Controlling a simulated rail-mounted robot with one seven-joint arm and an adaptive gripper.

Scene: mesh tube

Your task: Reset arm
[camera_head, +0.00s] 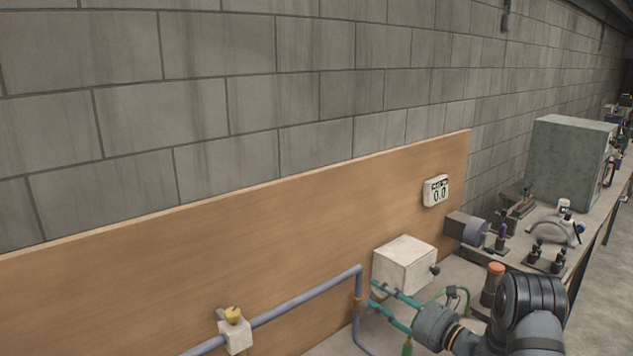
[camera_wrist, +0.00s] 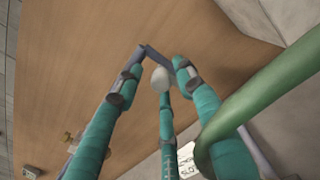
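My gripper (camera_head: 371,293) is at the lower right of the head view, with teal fingers pointing left. It is beside the front of a white box and close to the bend of a lavender pipe (camera_head: 305,294). In the wrist view, the outer fingers of my gripper (camera_wrist: 160,62) stand apart, with dark joints near their tips. A third teal length lies between them, and a pale rounded piece (camera_wrist: 160,78) shows at its end; I cannot tell whether it belongs to the finger. No object is seen clamped between the fingers.
A wooden panel (camera_head: 250,245) stands before the block wall. The white box (camera_head: 405,262) is behind my gripper. A cluttered bench (camera_head: 530,212) is at right. A green hose (camera_wrist: 275,95) crosses the wrist view.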

